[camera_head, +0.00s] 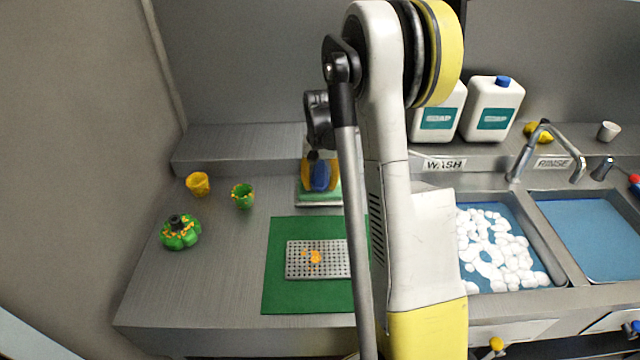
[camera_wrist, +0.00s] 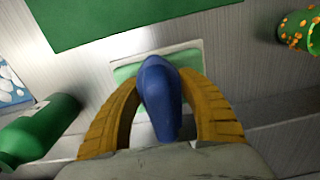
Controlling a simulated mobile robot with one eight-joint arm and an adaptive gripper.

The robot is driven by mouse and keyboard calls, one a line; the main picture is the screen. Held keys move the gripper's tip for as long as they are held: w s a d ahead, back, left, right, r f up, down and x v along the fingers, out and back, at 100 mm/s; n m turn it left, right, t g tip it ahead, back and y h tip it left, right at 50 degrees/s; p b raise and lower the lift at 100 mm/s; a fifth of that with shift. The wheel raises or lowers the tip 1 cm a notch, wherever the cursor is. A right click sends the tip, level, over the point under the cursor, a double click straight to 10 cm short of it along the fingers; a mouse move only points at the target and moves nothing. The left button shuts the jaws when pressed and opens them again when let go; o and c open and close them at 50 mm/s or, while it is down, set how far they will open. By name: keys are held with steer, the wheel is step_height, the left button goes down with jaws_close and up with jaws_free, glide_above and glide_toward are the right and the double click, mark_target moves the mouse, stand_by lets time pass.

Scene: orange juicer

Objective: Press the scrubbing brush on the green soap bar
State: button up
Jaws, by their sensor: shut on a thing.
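My gripper (camera_head: 320,172) has its yellow fingers closed around a blue scrubbing brush (camera_head: 320,177). In the wrist view the brush (camera_wrist: 160,92) sits between the two curved fingers, its lower part hidden. Directly beneath is the green soap bar (camera_head: 318,197), lying in a pale dish (camera_head: 320,206) at the back of the counter. In the wrist view the soap (camera_wrist: 128,73) shows on both sides of the brush, inside the dish's light rim (camera_wrist: 162,52). I cannot tell whether the brush touches the soap.
A green mat (camera_head: 285,295) with a perforated metal tray (camera_head: 298,270) lies in front. A green bottle (camera_wrist: 42,130) is close by in the wrist view. Sinks (camera_head: 500,250) are right.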

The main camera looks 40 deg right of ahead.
mark_target(320, 170)
steer(key=shift+r, duration=0.1)
steer(key=shift+r+p, duration=2.2)
steer(key=shift+r, duration=1.25)
